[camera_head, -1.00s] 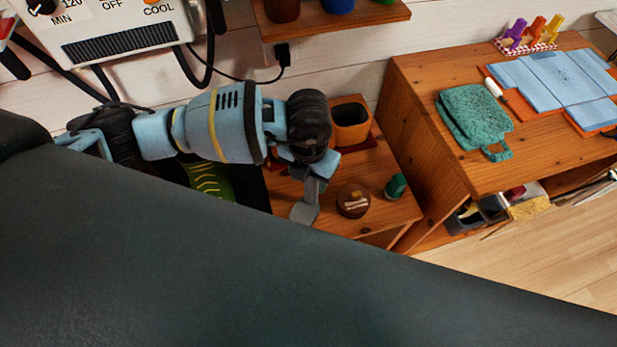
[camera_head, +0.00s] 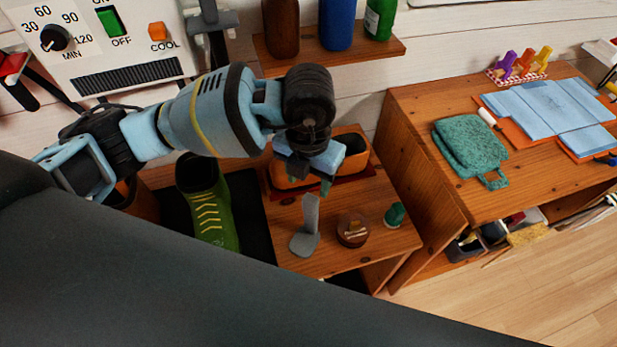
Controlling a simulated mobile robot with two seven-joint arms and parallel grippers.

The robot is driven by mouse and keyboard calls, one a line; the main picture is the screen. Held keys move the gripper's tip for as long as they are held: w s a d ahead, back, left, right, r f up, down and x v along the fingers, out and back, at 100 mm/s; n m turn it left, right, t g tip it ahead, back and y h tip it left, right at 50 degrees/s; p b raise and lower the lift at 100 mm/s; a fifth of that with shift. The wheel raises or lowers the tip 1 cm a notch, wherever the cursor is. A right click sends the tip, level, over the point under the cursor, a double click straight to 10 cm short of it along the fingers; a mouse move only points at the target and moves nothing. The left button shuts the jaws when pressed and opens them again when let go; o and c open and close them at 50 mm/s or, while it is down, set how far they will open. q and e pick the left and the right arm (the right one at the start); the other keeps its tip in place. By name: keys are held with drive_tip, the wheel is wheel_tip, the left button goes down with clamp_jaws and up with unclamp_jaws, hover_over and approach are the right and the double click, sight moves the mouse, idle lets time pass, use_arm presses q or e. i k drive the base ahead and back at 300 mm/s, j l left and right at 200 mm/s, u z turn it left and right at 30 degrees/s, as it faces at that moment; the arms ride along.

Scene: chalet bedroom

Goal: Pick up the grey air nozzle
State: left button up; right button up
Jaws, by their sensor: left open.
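A grey piece (camera_head: 306,229), which I take for the grey air nozzle, stands on the low wooden bench, with a flat foot and an upright stem. It is left of a round brown tin (camera_head: 352,230). My left gripper (camera_head: 314,176) points down just above and behind the piece in the picture. It is open, and I see nothing between its fingers. A gap shows between the fingers and the stem's top. My right gripper is not in view.
An orange-brown box (camera_head: 290,178) is behind the gripper. A green boot (camera_head: 208,205) stands on a black mat to the left. A small green object (camera_head: 395,214) is by the tin. The wall dryer (camera_head: 125,75) and bottle shelf (camera_head: 390,46) are above. A wooden desk (camera_head: 460,203) rises right.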

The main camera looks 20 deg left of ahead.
sight(211, 22)
drive_tip(key=u, duration=1.4)
